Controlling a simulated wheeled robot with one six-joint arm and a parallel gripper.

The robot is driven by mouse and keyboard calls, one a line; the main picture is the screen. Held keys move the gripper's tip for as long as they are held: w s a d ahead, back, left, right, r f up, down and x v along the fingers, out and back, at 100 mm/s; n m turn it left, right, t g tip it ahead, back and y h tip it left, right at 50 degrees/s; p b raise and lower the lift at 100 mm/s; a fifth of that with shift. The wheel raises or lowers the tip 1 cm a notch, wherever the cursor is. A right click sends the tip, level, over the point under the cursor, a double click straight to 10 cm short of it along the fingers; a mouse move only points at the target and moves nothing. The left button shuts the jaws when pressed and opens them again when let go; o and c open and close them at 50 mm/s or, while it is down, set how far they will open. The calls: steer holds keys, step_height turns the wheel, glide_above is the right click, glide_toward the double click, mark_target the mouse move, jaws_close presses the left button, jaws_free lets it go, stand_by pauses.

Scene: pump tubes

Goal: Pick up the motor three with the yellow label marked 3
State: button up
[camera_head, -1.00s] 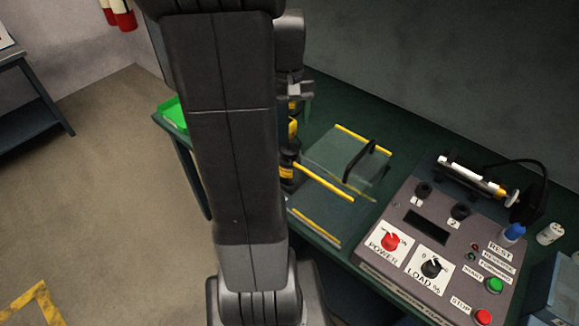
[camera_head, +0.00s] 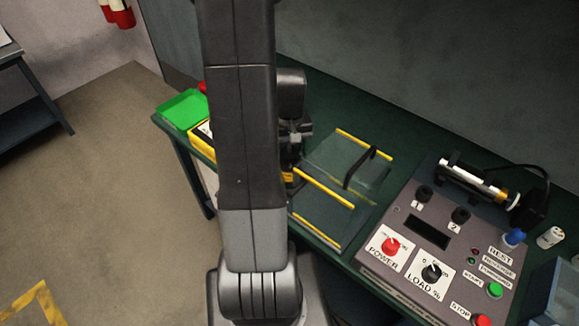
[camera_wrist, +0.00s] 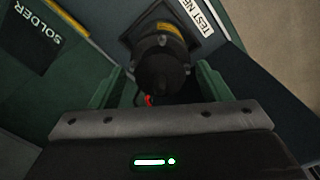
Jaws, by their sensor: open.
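A dark, round motor (camera_wrist: 162,68) with a yellow label stands in the upper middle of the wrist view, on a dark square base. The label's number cannot be read. My gripper (camera_wrist: 158,84) is open, its two greenish fingers on either side of the motor's near end. Whether they touch it cannot be told. In the head view a dark piece with a yellow band (camera_head: 287,175), likely the same motor, shows just right of my arm, partly hidden by it.
A green tray (camera_head: 183,108) and a yellow-edged box (camera_head: 202,141) lie left of my arm. A clear cover with a black handle (camera_head: 360,166) and a grey control panel (camera_head: 440,245) stand to the right. "SOLDER" (camera_wrist: 36,36) and "TEST NE" (camera_wrist: 203,17) markings flank the motor.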

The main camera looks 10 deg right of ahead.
steer(key=shift+f, duration=0.3)
steer(key=shift+c, duration=0.4)
jaws_close()
steer(key=shift+r, duration=0.1)
steer(key=shift+w, duration=0.1)
